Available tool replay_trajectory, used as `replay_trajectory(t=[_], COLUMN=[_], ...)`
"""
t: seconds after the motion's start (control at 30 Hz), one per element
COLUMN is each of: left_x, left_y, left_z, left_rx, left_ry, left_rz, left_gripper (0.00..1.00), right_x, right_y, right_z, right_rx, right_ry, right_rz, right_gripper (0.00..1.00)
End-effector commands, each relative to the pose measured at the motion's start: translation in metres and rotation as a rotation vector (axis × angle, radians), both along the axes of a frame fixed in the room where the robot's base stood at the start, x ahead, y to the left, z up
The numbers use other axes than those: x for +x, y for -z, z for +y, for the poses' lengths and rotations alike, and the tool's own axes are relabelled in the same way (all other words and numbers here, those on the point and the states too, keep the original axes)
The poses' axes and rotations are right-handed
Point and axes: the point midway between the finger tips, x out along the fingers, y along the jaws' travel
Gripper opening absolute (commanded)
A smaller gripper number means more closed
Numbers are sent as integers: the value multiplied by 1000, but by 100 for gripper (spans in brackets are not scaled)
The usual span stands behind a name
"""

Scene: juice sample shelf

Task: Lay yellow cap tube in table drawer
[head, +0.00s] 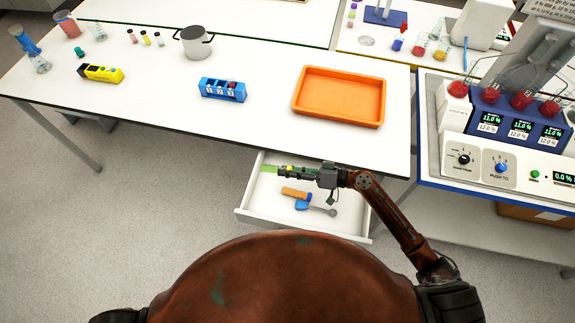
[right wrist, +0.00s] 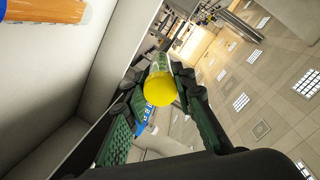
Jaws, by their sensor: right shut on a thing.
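The table drawer (head: 262,214) is pulled open below the front edge of the white table. My right gripper (head: 284,171) is over the back part of the drawer, its fingers pointing left. It is shut on the yellow cap tube, whose pale green body (head: 268,168) sticks out to the left of the fingers. In the right wrist view the yellow cap (right wrist: 160,90) faces the camera between the two fingers (right wrist: 158,76), with the clear tube running away behind it. I cannot tell the tube's exact height above the drawer floor. My left gripper is not in view.
In the drawer lie an orange-handled tool (head: 295,193) and a blue-and-grey tool (head: 318,208). On the table stand an orange tray (head: 338,116), a blue numbered rack (head: 222,95), a pot (head: 195,48) and a yellow-black device (head: 101,73). The drawer's left part looks clear.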

Motion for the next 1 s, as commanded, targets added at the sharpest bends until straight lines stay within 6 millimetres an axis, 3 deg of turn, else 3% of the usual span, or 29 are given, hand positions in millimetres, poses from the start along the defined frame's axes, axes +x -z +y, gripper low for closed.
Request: replay_trajectory(t=[0.03, 0.13, 0.53, 1.0], left_x=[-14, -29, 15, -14], left_y=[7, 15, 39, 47], left_z=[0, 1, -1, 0], left_rx=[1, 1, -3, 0], left_ry=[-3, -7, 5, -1], left_rz=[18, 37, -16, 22], left_gripper=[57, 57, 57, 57], right_x=[2, 3, 3, 3], right_y=[10, 23, 65, 77], right_z=[-1, -1, 0, 0], right_rx=[0, 0, 1, 1], right_ry=[3, 2, 1, 0], right_rz=[3, 5, 4, 2], right_gripper=[0, 0, 0, 0])
